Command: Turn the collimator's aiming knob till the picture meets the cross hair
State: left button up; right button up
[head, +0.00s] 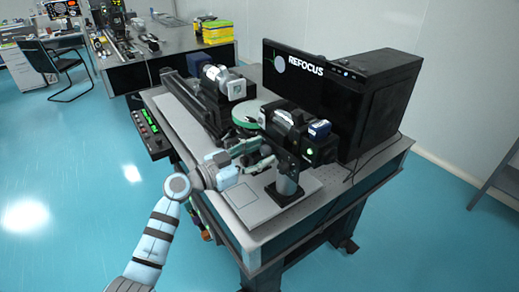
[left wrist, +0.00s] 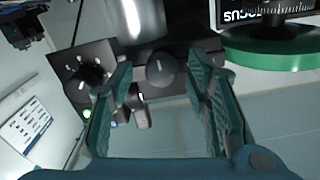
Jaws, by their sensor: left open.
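A dark round knob (left wrist: 162,70) with a pale pointer line sits on a black housing in the left wrist view. Which knob is the aiming one, I cannot tell for sure. My left gripper (left wrist: 160,88) is open, with its green fingers on either side of this knob, apart from it. In the head view my left gripper (head: 262,160) is beside the optical equipment at the table's front. The monitor (head: 318,88) shows a pale disc, thin green lines at its left and the word REFOCUS. My right gripper is not in view.
Another black knob (left wrist: 88,76) sits on a panel with lit indicators, left of the fingers. A green-rimmed round stage (left wrist: 275,50) is at the right. A black computer case (head: 375,100) stands behind the monitor. A post (head: 287,178) stands near the gripper.

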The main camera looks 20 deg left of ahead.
pick_arm(q)
jog(key=shift+a, duration=0.1)
jog(key=shift+c, duration=0.2)
grip_shut()
jog(key=shift+n, duration=0.3)
jog(key=shift+w+n+b, duration=0.1)
jog(key=shift+n+b, duration=0.35)
jog(key=shift+n, duration=0.05)
jog(key=shift+n+b, duration=0.3)
jog(key=shift+n, duration=0.9)
jog(key=n, duration=0.4)
jog(key=shift+n, duration=0.3)
